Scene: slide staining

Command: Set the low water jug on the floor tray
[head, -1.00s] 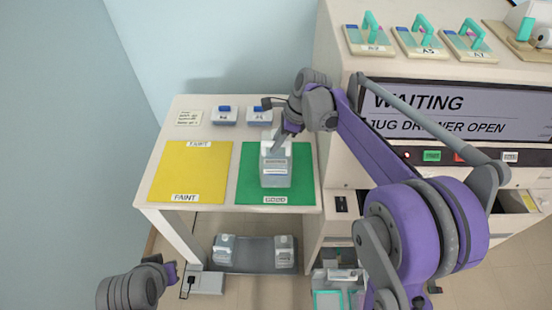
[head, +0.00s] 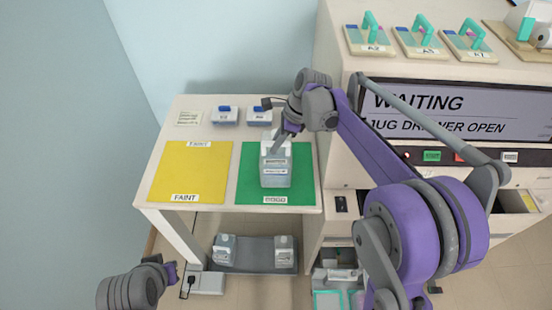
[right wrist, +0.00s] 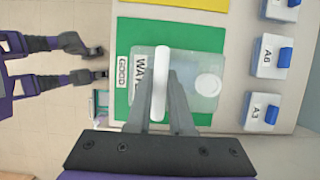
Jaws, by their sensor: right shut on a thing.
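A translucent water jug (head: 276,172) with a white cap and handle is upright over the green mat (head: 306,180). My right gripper (head: 282,138) is shut on its handle; the right wrist view shows the fingers around the white handle of the jug (right wrist: 205,65), with part of a "WATER" label. I cannot tell whether the jug's base touches the mat. The grey floor tray (head: 253,256) lies under the table, with one white jug (head: 224,248) at its left end and another (head: 284,252) at its right end. My left gripper (head: 172,274) is low at the left; its jaws are unclear.
A yellow mat (head: 190,172) lies left of the green one on the white table (head: 228,133). Small blue-topped boxes stand at its back. The machine's screen (head: 450,112) at right reads "WAITING" and "JUG DRAWER OPEN".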

